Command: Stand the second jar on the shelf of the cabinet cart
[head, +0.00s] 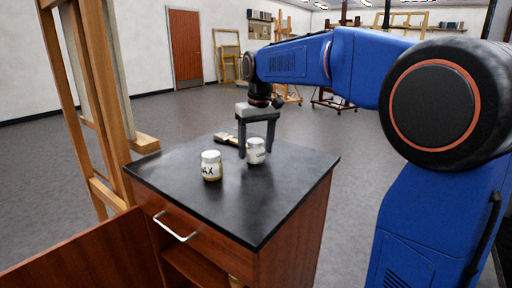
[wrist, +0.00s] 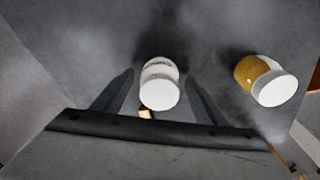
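The cabinet cart (head: 290,205) has a black top, a drawer with a metal handle and an open shelf space (head: 192,266) below. A white jar (head: 256,157) stands upright on the top. My gripper (head: 257,151) points down over this jar, a finger on either side. In the wrist view the white jar (wrist: 160,85) sits between the fingers with a gap on both sides, so the gripper is open. An amber jar with a white lid and a label reading like "WAX" (head: 211,170) stands to its left; in the wrist view the amber jar (wrist: 262,80) is at right.
A flat brush-like item (head: 226,139) lies on the cart top behind the jars. A brown panel, seemingly the open cabinet door (head: 75,255), extends at lower left. A pale object (head: 236,282) shows partly low in the shelf space. A wooden easel (head: 100,110) stands close at left.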

